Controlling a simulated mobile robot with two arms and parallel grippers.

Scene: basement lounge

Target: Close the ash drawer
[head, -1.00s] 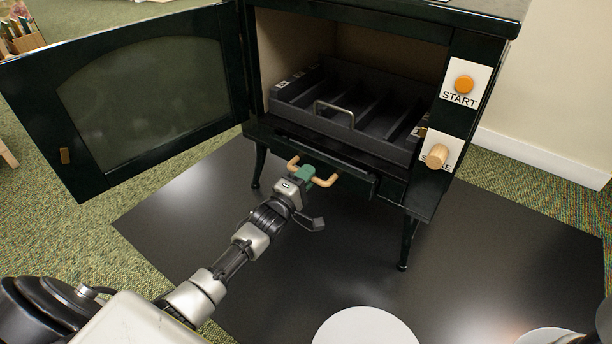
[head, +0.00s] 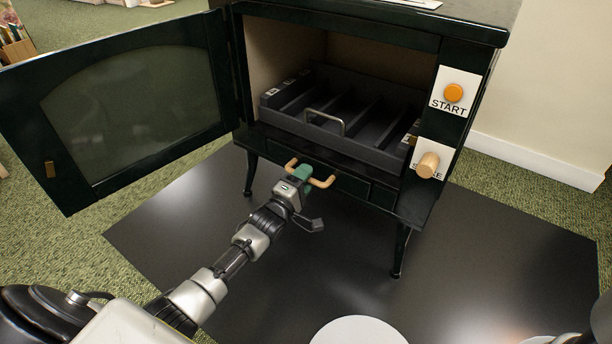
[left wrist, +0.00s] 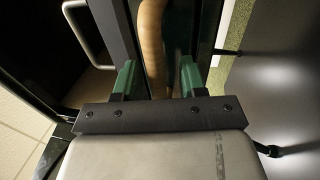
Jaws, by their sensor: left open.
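The dark green ash drawer (head: 352,183) is low in the front of the stove (head: 418,200), under the firebox. Its front looks about flush with the stove front in the head view; I cannot tell if a thin gap is left. Its curved wooden handle (head: 323,183) sticks out, and also shows in the left wrist view (left wrist: 152,45). My left gripper (head: 303,173) is at the handle, with its green fingers (left wrist: 157,77) apart on either side of the wood. Contact with the handle is unclear. My right gripper is not in view.
The stove's glass door (head: 130,105) stands wide open on the left. A dark slotted tray (head: 345,120) with a metal handle sits in the firebox. An orange START button (head: 453,93) and a wooden knob (head: 427,165) are on the right. The black floor plate (head: 480,270) is mostly clear.

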